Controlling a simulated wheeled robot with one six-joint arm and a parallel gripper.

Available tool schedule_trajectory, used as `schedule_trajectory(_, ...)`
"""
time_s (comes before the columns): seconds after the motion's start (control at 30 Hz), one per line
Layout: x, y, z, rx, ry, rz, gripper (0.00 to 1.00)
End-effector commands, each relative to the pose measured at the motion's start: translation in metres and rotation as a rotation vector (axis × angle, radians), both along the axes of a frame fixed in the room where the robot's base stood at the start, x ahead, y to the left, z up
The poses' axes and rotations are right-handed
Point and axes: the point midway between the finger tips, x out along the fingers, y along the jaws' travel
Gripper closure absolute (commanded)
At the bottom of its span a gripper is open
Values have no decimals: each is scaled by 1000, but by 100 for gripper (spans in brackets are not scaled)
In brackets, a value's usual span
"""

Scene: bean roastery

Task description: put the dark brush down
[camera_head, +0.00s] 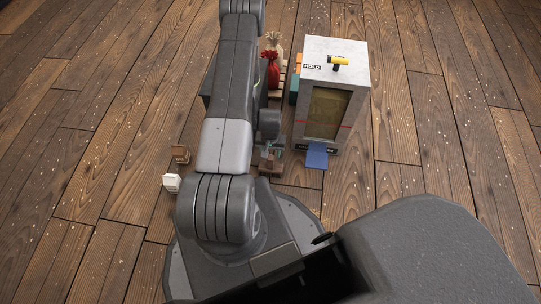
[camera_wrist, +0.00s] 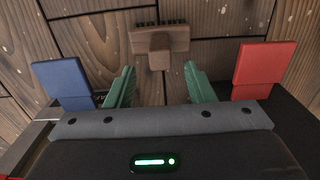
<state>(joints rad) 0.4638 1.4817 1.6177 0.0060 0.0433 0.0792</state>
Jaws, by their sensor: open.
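The brush (camera_wrist: 158,40) is brown with a row of dark bristles along its far edge. In the wrist view it lies against the plank floor, just beyond the fingertips and centred between them. My gripper (camera_wrist: 159,82) is open, with its two green fingers apart and nothing visible between them. In the head view my gripper (camera_head: 272,148) is low beside my arm, left of the white cabinet. A small brown piece, likely the brush (camera_head: 269,168), shows just below it. Whether a fingertip touches the brush cannot be told.
A brown crate (camera_head: 180,153) and white crate (camera_head: 171,183) are at left.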

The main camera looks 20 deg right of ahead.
Motion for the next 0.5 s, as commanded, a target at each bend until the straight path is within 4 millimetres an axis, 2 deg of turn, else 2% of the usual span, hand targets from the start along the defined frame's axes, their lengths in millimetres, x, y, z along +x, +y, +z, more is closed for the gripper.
schedule_trajectory(0.03, 0, 0, 14, -1, -1, 0, 51)
schedule_trajectory(0.2, 0, 0, 36, -1, -1, 0, 51)
schedule_trajectory(0.5, 0, 0, 44, 0, 0, -1, 51)
